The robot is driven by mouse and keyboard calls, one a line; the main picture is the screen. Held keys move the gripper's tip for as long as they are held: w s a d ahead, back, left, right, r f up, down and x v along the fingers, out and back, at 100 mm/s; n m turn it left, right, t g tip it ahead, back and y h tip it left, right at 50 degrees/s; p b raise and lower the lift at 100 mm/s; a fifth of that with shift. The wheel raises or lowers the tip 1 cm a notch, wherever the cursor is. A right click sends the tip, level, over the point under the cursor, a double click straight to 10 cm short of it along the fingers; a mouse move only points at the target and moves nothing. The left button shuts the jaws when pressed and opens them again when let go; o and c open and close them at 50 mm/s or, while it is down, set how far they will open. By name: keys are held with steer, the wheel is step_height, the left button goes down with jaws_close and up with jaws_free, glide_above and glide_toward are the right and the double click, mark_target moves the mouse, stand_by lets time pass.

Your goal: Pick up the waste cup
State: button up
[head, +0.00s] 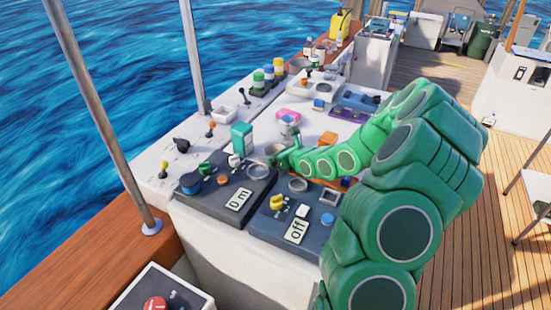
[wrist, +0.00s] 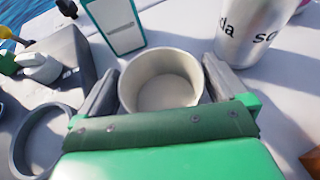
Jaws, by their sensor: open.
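The waste cup (wrist: 160,88) is a plain, light grey round cup, open at the top and apparently empty inside. In the wrist view it stands upright between the two grey fingers of my gripper (wrist: 159,84), one finger on each side. The fingers are spread apart; whether either touches the cup wall is hard to tell. The near edge of the cup is hidden by the green gripper body. In the head view my gripper (head: 280,157) is low over the white counter, beside the small cup (head: 272,150).
A silver can marked "soda" (wrist: 251,30) stands close at the right finger. A teal and white box (wrist: 116,24) is just behind the cup. A dark ring (wrist: 41,140) lies at left. Dark panels labelled "on" (head: 239,199) and "off" (head: 296,231) are in front.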

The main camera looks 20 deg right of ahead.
steer(key=shift+c, duration=0.2)
steer(key=c, duration=0.8)
steer(key=shift+c, duration=0.2)
steer(key=shift+r, duration=0.1)
